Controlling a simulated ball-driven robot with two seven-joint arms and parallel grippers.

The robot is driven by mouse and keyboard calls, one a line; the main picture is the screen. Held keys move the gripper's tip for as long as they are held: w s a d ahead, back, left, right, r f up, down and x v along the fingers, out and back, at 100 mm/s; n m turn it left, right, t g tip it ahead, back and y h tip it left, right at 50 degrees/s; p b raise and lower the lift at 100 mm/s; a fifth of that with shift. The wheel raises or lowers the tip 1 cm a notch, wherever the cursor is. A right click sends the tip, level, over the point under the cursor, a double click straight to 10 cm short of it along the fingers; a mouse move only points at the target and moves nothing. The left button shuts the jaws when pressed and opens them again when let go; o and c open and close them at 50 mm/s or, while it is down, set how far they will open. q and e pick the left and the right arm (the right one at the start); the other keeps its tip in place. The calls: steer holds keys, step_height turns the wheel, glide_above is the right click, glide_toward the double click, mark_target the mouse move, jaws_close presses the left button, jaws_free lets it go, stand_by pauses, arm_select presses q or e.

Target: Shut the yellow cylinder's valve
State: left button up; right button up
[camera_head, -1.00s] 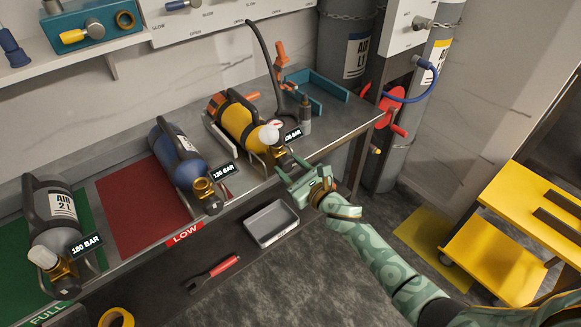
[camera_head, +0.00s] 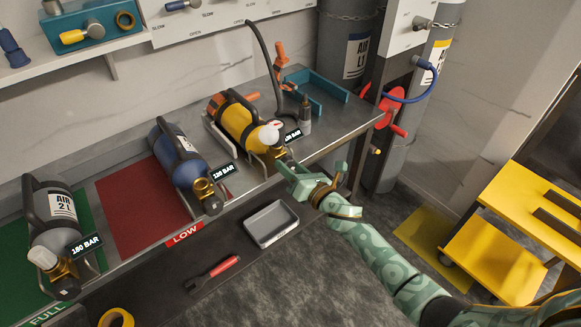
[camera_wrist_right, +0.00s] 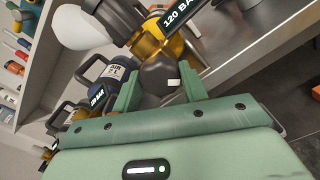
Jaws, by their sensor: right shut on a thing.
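The yellow cylinder (camera_head: 240,121) with black straps lies in a cradle near the right end of the bench. Its brass valve (camera_wrist_right: 150,43) carries a white rounded cap (camera_head: 268,134) and a dark knob (camera_wrist_right: 158,76) pointing toward the bench's front. My right gripper (camera_head: 288,166) is at the front of this valve. In the wrist view its two green fingers (camera_wrist_right: 161,88) stand on either side of the dark knob and are shut on it. A display reading 120 BAR (camera_wrist_right: 182,10) sits beside the valve. My left gripper is not in view.
A blue cylinder (camera_head: 177,160) and a grey cylinder (camera_head: 52,216) lie farther left on the bench. A grey tray (camera_head: 271,223) and a red-handled tool (camera_head: 213,272) lie below the front edge. A yellow cart (camera_head: 530,205) stands at the right.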

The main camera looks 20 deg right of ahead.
steer(key=m, duration=0.5)
steer(key=shift+m+p, duration=0.3)
steer(key=shift+p, duration=0.1)
steer(key=m+p, duration=0.1)
steer(key=m, duration=0.5)
steer(key=m+p, duration=0.1)
steer(key=m, duration=0.4)
steer(key=shift+m+p, duration=0.35)
steer(key=shift+m, duration=0.05)
steer(key=shift+s+a+f+m+p, duration=0.15)
steer(key=shift+m+p, duration=0.25)
steer(key=shift+m, duration=6.6)
steer(key=shift+w+d+f+m+p, duration=0.1)
steer(key=shift+m+p, duration=0.3)
steer(key=shift+m, duration=6.6)
steer(key=o, duration=1)
steer(key=shift+r, duration=0.1)
